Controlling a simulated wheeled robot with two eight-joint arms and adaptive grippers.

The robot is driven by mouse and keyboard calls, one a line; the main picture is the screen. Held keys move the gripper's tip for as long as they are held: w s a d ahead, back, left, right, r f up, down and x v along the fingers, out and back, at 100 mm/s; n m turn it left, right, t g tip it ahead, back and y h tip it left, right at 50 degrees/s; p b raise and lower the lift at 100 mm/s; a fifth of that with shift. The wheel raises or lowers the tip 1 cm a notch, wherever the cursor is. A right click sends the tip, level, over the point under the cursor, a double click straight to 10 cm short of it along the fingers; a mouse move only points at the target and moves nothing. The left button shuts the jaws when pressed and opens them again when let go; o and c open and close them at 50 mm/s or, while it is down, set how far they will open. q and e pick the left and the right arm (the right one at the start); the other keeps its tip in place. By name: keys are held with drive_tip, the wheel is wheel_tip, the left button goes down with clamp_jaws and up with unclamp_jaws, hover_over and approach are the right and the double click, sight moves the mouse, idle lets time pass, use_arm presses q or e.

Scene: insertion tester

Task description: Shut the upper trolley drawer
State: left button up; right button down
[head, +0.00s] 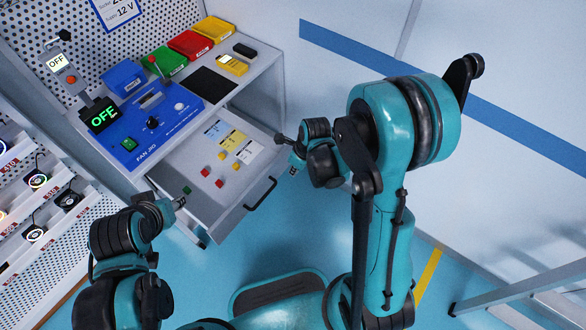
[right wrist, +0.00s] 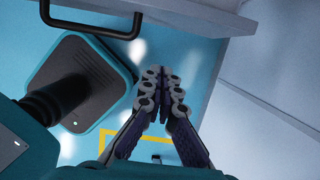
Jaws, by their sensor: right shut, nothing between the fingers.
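The upper trolley drawer (head: 225,213) is grey and stands pulled out below the worktop. Its black bar handle (head: 262,194) is on the front face and also shows at the top left of the right wrist view (right wrist: 92,27). My right gripper (head: 293,170) is to the right of the drawer front, apart from the handle. In the right wrist view its fingers (right wrist: 160,72) are together with nothing between them. My left gripper (head: 180,203) is by the left side of the drawer, small and partly hidden, so its jaw opening is unclear.
Cards (head: 234,139) and several small red, yellow and green pieces lie in the drawer. A blue fan jig (head: 150,135) and coloured bins (head: 190,43) stand on the worktop. A fan rack (head: 40,205) is at left. Floor right of the drawer is open.

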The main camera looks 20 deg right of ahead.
sight(282, 170)
drive_tip(key=w+a+f+b, duration=0.1)
drive_tip(key=f, duration=0.1)
drive_tip(key=w+a+f+b, duration=0.1)
drive_tip(key=w+f, duration=0.1)
drive_tip(key=w+a+f+b, duration=0.1)
drive_tip(key=f, duration=0.1)
drive_tip(key=shift+w+a, duration=0.1)
drive_tip(key=shift+w, duration=0.15)
drive_tip(key=shift+w, duration=0.1)
